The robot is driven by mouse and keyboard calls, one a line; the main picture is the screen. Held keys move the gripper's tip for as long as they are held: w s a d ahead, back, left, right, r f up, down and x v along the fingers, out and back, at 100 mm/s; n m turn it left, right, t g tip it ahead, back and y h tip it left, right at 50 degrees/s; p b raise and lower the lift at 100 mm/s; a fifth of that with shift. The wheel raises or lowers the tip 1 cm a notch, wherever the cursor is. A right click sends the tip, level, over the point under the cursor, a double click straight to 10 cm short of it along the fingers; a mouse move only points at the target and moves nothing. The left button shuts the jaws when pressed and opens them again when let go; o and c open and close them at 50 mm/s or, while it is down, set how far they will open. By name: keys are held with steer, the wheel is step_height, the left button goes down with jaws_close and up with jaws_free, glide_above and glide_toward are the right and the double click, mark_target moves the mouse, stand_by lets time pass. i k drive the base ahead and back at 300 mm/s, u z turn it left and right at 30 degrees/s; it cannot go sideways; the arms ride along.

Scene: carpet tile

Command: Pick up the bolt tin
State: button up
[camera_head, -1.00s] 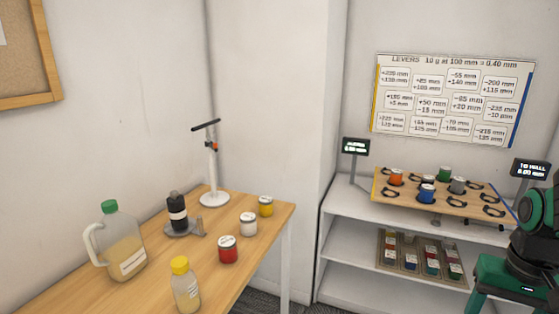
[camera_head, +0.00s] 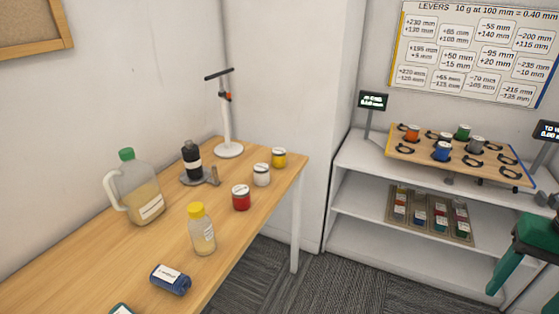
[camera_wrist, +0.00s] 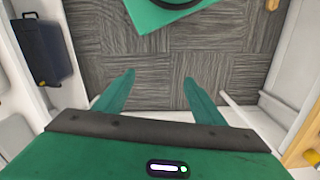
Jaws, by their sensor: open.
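I cannot read which tin is the bolt tin. On the wooden table stand a red tin (camera_head: 241,198), a white tin (camera_head: 262,175) and a yellow tin (camera_head: 279,158), all with pale lids. My gripper (camera_wrist: 158,78) is open and empty above the carpet in the wrist view, away from all tins.
A jug (camera_head: 146,205), a yellow-capped bottle (camera_head: 202,235), a black bottle (camera_head: 192,160) and a white stand (camera_head: 228,148) occupy the table (camera_head: 110,258). White shelves (camera_head: 350,205) hold a tray (camera_head: 391,213) of small tins. Carpet (camera_head: 330,285) lies clear between table and shelves.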

mark_target(278, 155)
steer(key=z, duration=0.2)
steer(key=i, duration=1.75)
steer(key=u, duration=0.7)
